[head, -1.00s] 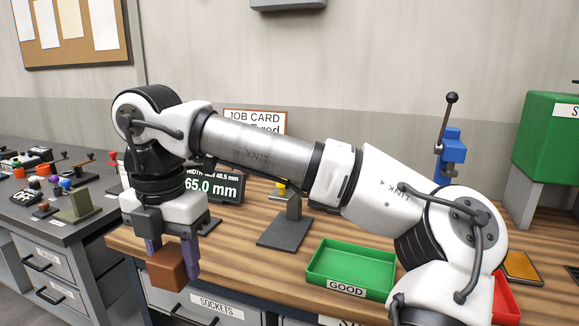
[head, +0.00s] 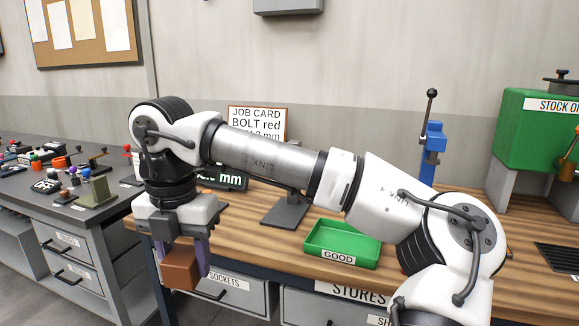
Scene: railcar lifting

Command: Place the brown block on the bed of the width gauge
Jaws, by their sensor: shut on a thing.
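The brown block (head: 180,270) is held between the purple fingers of my gripper (head: 186,262), in front of the wooden bench's front edge. My gripper points down and is shut on the block. A digital readout (head: 232,180) stands on the bench behind my arm, its number mostly covered. I cannot make out the bed of the width gauge; my wrist and arm hide that part of the bench. A dark stand with a flat base (head: 285,212) is partly visible under my forearm.
A green GOOD tray (head: 342,243) sits near the front edge of the wooden bench (head: 290,245). A blue press (head: 432,150) and a green box (head: 530,130) stand at the right. A grey bench (head: 60,215) with several small items is at the left.

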